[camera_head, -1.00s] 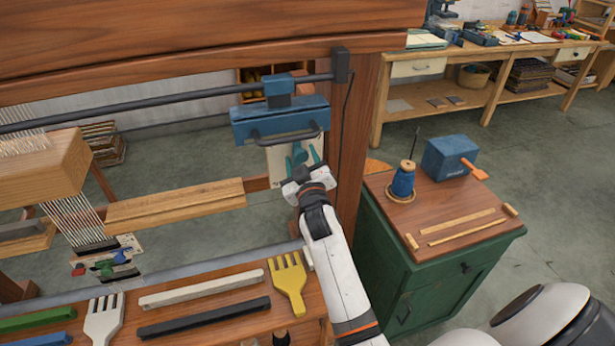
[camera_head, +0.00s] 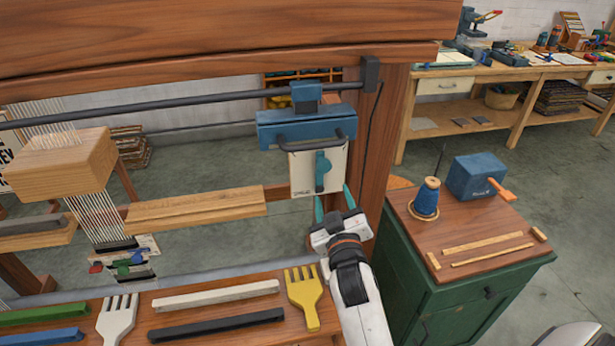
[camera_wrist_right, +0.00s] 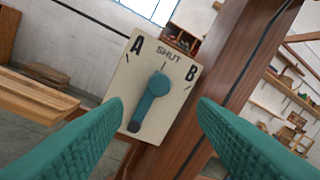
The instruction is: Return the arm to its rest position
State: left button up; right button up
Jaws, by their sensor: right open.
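My right gripper (camera_head: 333,205) is open and empty, its two green fingers spread just below a pale selector plate (camera_head: 303,172). In the right wrist view the green fingers (camera_wrist_right: 160,125) stand on either side of the plate (camera_wrist_right: 146,108), apart from it. The plate is marked A, SHUT and B and carries a green knob (camera_wrist_right: 152,92). My left gripper is not in view.
The loom's wooden post (camera_head: 385,150) stands right beside my right arm. The loom's front shelf (camera_head: 240,336) holds a yellow comb (camera_head: 304,297), a white comb (camera_head: 118,318) and several bars. A green cabinet (camera_head: 450,310) with blue thread spool (camera_head: 427,196) is at right. Open floor lies beyond.

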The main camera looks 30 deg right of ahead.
jog(key=s+a+f+g+y, duration=0.35)
jog(key=s+f+g, duration=0.45)
jog(key=s, duration=0.5)
jog(key=s+a+f+g+y, duration=0.3)
jog(key=s+a+f+g, duration=0.25)
jog(key=s+f, duration=0.55)
notch_tip(320, 180, down, 23)
jog(key=s+g, duration=0.2)
jog(key=s+d+f+n, duration=0.1)
jog(key=s+d+f, duration=0.2)
jog(key=s+f, duration=1.4)
jog(key=shift+s+d+f+g, duration=0.15)
jog(key=shift+f+g, duration=0.05)
jog(key=shift+g, duration=0.25)
